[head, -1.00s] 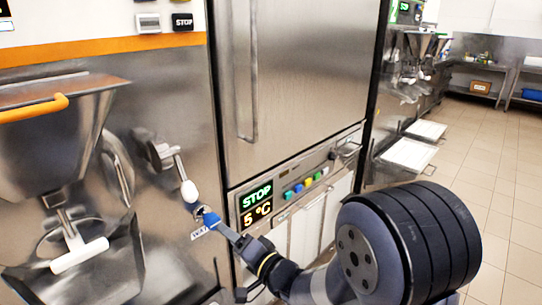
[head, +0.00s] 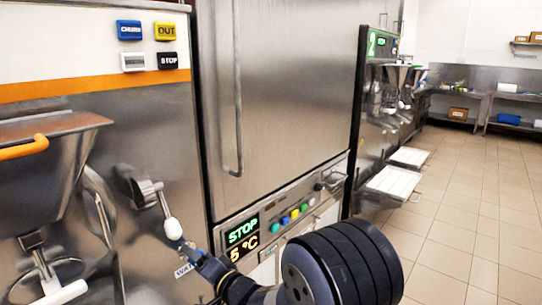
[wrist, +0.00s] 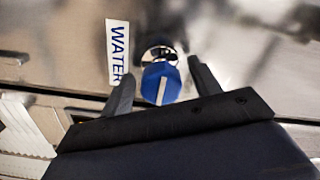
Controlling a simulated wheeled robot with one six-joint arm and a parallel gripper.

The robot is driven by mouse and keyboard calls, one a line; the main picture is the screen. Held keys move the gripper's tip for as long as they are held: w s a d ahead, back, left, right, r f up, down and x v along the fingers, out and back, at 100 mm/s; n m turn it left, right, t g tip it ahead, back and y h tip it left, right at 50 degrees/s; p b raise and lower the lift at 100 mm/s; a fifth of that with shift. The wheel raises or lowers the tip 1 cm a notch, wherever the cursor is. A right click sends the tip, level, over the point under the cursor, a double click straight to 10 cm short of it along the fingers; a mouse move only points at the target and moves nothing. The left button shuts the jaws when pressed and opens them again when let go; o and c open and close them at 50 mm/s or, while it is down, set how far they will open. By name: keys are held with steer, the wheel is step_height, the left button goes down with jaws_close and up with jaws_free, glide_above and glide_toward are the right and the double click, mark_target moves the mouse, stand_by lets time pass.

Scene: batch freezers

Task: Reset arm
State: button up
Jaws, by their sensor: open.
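My gripper (wrist: 162,92) is open in the wrist view, its two dark fingers spread apart. A blue knob (wrist: 160,84) with a white line shows between and just beyond the fingertips. I cannot tell whether the fingers touch it. A "WATER" label (wrist: 118,52) is beside the knob on the steel panel. In the head view my arm reaches from the bottom towards the steel machine, with the gripper (head: 186,248) below a white-tipped lever (head: 172,228). The knob is mostly hidden there.
A steel hopper (head: 45,170) with an orange handle (head: 24,148) stands at left. A tall steel cabinet (head: 285,90) with a STOP display (head: 243,238) is in the middle. White trays (head: 393,182) jut out beyond it. Tiled floor (head: 455,215) at right is clear.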

steer(key=v, duration=1)
steer(key=x, duration=1)
steer(key=shift+w+a+f, duration=0.1)
steer(key=shift+n+b, duration=0.65)
steer(key=shift+n, duration=0.35)
steer(key=n+b, duration=0.3)
steer(key=n, duration=0.2)
steer(key=shift+f, duration=0.1)
steer(key=n+b, duration=0.4)
steer(key=n, duration=0.1)
steer(key=shift+f, duration=0.1)
steer(key=shift+d+n+b, duration=0.25)
steer(key=shift+n+b, duration=0.15)
steer(key=shift+b, duration=0.05)
steer(key=p+v, duration=0.1)
steer(key=v, duration=0.8)
steer(key=shift+s+d+r+p, duration=0.15)
steer(key=shift+s+r+p, duration=0.1)
steer(key=shift+p, duration=0.1)
